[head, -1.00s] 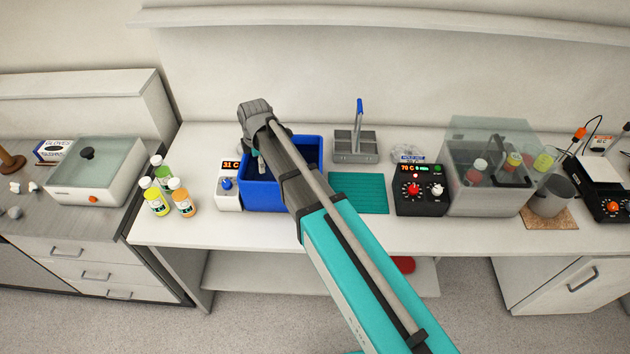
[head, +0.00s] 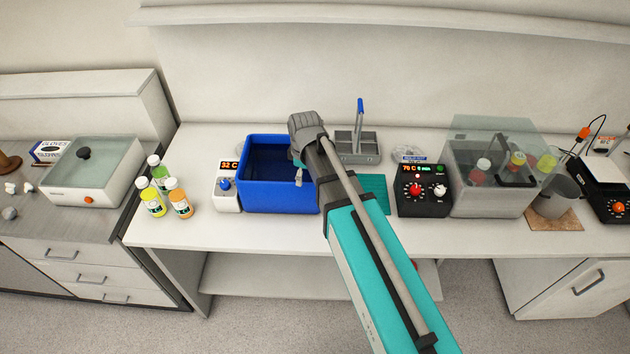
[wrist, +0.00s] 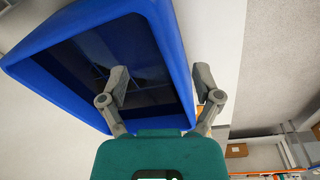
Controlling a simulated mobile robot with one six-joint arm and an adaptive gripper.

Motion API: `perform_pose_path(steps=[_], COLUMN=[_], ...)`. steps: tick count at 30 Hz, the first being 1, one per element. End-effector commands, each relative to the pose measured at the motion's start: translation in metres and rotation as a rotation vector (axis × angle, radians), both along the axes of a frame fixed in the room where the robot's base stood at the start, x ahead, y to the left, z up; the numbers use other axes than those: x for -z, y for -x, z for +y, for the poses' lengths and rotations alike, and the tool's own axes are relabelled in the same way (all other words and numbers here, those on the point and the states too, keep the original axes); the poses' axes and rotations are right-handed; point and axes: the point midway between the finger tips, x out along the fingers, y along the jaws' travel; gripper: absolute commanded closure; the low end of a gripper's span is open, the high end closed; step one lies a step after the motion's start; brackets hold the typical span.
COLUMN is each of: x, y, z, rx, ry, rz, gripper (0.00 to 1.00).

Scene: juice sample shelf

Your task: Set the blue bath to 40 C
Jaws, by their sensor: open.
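The blue bath (head: 278,196) is an open blue tub with dark liquid on the white bench. Its white control unit (head: 227,203) stands at its left, with a blue knob (head: 225,184) and an orange display (head: 229,165) reading 32 C. My gripper (head: 299,178) is over the right end of the bath, away from the knob. The blue bath (wrist: 168,35) fills the upper left there; the knob is not in that view.
A black control box (head: 423,202) reading 70 C stands to the right, beside a clear-lidded bath (head: 480,207). A grey rack (head: 357,157) with a blue handle stands behind a teal mat (head: 376,190). Bottles (head: 152,203) stand at the left. The front bench strip is clear.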

Motion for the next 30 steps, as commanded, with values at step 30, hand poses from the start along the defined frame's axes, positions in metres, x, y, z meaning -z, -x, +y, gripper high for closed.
perform_pose_path(steps=[30], x=[0.011], y=[0.014], z=[-0.034], rx=[0.206], ry=[-0.005], rz=[0.013], gripper=[0.18])
